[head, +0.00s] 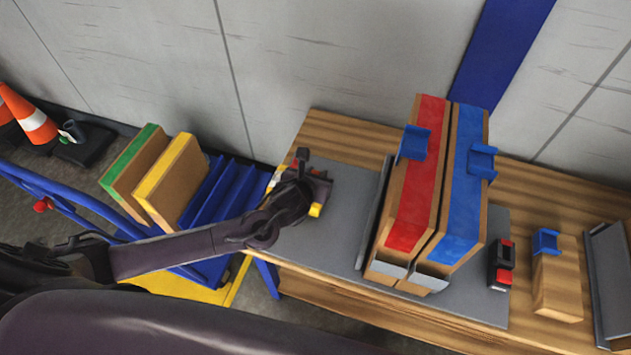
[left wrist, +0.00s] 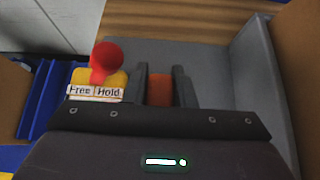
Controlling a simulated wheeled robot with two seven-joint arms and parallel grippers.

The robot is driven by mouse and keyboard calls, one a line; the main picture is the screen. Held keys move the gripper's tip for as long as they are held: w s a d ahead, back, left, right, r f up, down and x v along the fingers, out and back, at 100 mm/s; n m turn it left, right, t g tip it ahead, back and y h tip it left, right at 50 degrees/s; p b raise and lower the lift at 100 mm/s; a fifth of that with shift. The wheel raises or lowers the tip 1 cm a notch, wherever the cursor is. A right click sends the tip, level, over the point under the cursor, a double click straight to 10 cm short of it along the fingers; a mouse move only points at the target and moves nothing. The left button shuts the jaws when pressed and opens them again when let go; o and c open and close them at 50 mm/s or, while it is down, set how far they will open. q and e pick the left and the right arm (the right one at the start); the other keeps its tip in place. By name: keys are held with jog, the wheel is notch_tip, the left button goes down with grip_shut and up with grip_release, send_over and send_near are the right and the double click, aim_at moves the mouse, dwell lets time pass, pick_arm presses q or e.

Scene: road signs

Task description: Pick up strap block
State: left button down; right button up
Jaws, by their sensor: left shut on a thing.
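My left gripper (head: 312,190) is over the left end of the table's grey mat. In the left wrist view its two dark fingers (left wrist: 160,85) are shut on a small orange-brown piece (left wrist: 159,91), mostly hidden between them. I cannot tell whether this is the strap block. Just left of the fingers is a yellow plate (left wrist: 88,78) labelled "Free" and "Hold", with a red knob (left wrist: 104,58). A wooden block (head: 556,290) with a blue clip (head: 545,241) stands apart at the table's right. My right gripper is not in view.
Tall red-topped (head: 417,180) and blue-topped (head: 462,185) packs stand mid-table beside a grey upright plate (head: 373,215). A red-and-black device (head: 501,265) is to their right. A blue rack (head: 222,190) with green- and yellow-edged boards (head: 172,180) is left of the table.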

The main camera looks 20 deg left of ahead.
aim_at(315, 171)
pick_arm(q)
notch_tip(315, 171, up, 15)
jog(key=p, duration=0.1)
dwell(0.3)
jog(key=c, duration=1.9)
grip_release()
jog(key=shift+c, duration=0.5)
